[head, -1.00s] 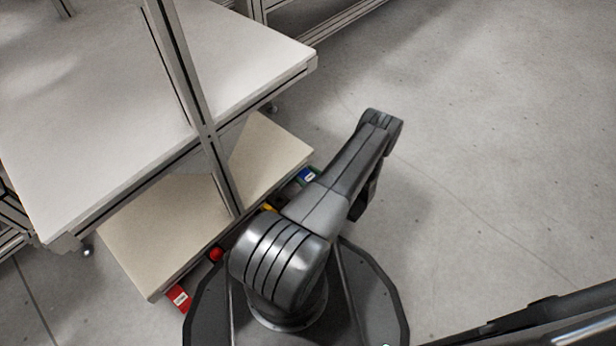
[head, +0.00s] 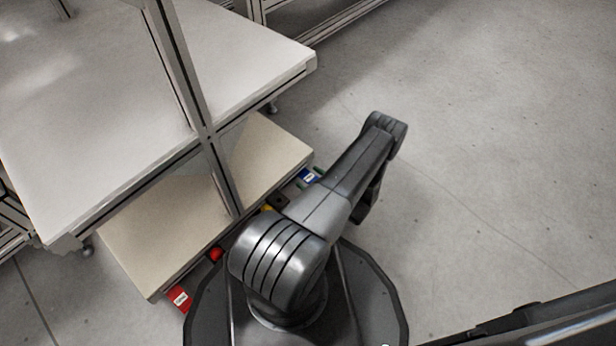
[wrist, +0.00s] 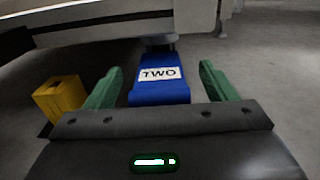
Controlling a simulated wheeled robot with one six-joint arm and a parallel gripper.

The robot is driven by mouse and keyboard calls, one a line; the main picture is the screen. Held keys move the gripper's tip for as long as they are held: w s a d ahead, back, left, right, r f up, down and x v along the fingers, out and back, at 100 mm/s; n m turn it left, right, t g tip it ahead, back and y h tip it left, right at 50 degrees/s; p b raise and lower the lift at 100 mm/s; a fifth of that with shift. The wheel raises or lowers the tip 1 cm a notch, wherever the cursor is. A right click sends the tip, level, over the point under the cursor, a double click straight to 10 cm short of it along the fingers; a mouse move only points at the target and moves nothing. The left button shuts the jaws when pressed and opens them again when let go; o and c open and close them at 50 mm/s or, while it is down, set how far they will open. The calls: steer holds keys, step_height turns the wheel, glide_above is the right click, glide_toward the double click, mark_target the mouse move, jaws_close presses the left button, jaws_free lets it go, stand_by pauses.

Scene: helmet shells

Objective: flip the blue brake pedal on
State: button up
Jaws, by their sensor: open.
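The blue brake pedal (wrist: 160,92), with a white label reading "TWO" (wrist: 158,74), is at the centre of the wrist view. In the head view the blue pedal (head: 307,177) shows at the right end of the low platform's front edge, partly beside my arm. My gripper (wrist: 161,88) is open, with one green finger on each side of the pedal. I see gaps between the fingers and the pedal, and nothing is gripped. In the head view the gripper is mostly hidden behind my arm.
A yellow block (wrist: 61,98) stands left of my gripper. A red pedal (head: 179,297) and a red knob (head: 216,254) sit along the edge of the low platform (head: 150,235). A large table (head: 90,110) with a metal post is above. Open floor (head: 500,150) lies to the right.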

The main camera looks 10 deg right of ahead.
steer(key=p+v, duration=0.2)
steer(key=v, duration=1)
